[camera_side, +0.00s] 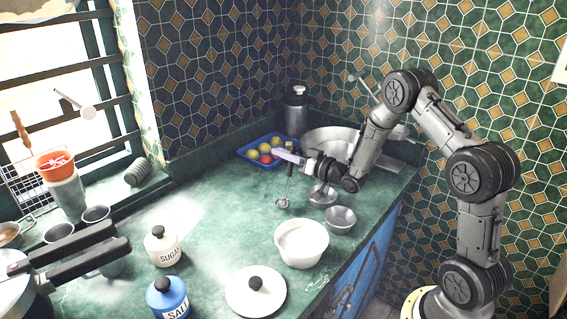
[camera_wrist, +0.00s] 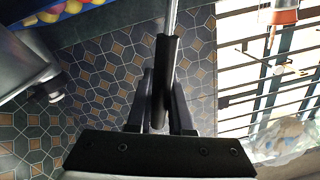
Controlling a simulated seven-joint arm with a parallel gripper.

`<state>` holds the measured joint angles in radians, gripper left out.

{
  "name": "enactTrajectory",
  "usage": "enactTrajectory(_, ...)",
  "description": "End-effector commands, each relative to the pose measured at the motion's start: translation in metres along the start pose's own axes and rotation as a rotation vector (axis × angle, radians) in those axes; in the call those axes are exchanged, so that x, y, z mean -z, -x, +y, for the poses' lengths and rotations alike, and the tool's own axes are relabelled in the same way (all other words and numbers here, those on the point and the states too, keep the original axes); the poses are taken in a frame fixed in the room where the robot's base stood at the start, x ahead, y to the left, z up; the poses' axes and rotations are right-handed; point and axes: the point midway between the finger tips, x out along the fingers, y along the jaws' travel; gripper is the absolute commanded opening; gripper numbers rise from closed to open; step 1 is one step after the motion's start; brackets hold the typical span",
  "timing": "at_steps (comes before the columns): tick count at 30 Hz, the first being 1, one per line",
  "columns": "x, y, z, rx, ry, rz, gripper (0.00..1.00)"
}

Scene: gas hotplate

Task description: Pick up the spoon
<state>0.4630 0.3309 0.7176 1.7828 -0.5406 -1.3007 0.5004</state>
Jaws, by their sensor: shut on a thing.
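My gripper (camera_side: 296,158) is above the green counter, toward its back. It is shut on the spoon (camera_side: 287,188), a metal utensil with a dark handle, a thin shaft and a small round end. The spoon hangs nearly upright, round end down; I cannot tell whether that end touches the counter. In the wrist view, the spoon's black handle (camera_wrist: 166,65) lies between the two dark fingers of my gripper (camera_wrist: 162,95), with the metal shaft running out of the top of the picture. The round end is outside the wrist view.
A blue tray (camera_side: 246,154) of colored balls and a dark bottle (camera_side: 296,112) stand behind. A sink (camera_side: 325,140), a small metal bowl (camera_side: 340,219) and a white bowl (camera_side: 302,250) are close by. Sugar (camera_side: 162,248) and salt jars (camera_side: 168,298) stand front left. The middle counter is clear.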

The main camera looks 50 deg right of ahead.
Motion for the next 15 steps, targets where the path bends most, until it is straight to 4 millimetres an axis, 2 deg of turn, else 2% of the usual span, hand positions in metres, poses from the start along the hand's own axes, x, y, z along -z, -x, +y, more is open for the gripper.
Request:
enactTrajectory(2, 0.017, 0.000, -0.006, 0.002, 0.004, 0.008, 0.00)
enactTrajectory(11, 0.066, 0.048, -0.040, 0.001, 0.004, 0.008, 0.00)
enactTrajectory(15, 0.075, 0.078, -0.053, -0.001, 0.002, 0.005, 0.00)
